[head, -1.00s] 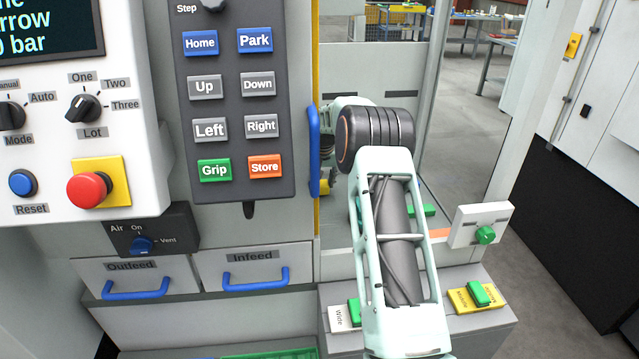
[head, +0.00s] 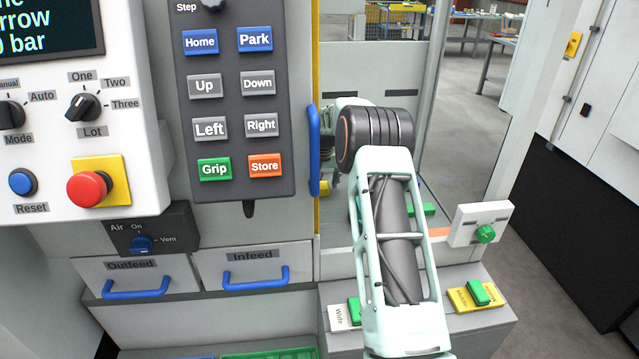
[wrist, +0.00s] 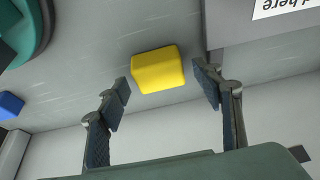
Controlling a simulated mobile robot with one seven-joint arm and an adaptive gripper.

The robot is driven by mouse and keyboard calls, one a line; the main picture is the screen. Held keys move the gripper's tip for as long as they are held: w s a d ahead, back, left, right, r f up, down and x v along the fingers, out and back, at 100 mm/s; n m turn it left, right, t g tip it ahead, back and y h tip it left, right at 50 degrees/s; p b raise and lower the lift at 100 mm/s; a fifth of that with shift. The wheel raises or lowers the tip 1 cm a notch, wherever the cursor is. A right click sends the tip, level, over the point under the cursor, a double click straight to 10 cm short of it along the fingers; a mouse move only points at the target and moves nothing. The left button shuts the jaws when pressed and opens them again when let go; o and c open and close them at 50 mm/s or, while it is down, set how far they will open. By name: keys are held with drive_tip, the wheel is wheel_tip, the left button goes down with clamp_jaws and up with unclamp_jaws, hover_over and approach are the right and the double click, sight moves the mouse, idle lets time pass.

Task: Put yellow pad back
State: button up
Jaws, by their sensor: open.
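A yellow block, seemingly the yellow pad (wrist: 158,68), lies on a grey surface in the wrist view. My gripper (wrist: 162,78) is open and empty. Its two fingertips stand left and right of the yellow pad, with a visible gap on each side; I cannot tell how far beyond the tips the pad is. In the head view a small yellow patch (head: 323,188) shows low beside the blue door handle and may be the same pad. My arm hides most of that area, and my fingers cannot be made out there.
The blue door handle (head: 314,150) and button panel (head: 235,100) stand close left of my arm. A grey ledge holds a white plate marked Wide (head: 339,317) and a yellow plate with a green grip (head: 478,294). A blue block (wrist: 10,105) and a green round part (wrist: 22,30) lie left in the wrist view.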

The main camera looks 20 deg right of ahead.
drive_tip(key=d+v, duration=0.1)
drive_tip(key=v, duration=1.1)
drive_tip(key=shift+a+b, duration=0.4)
drive_tip(key=shift+a, duration=0.05)
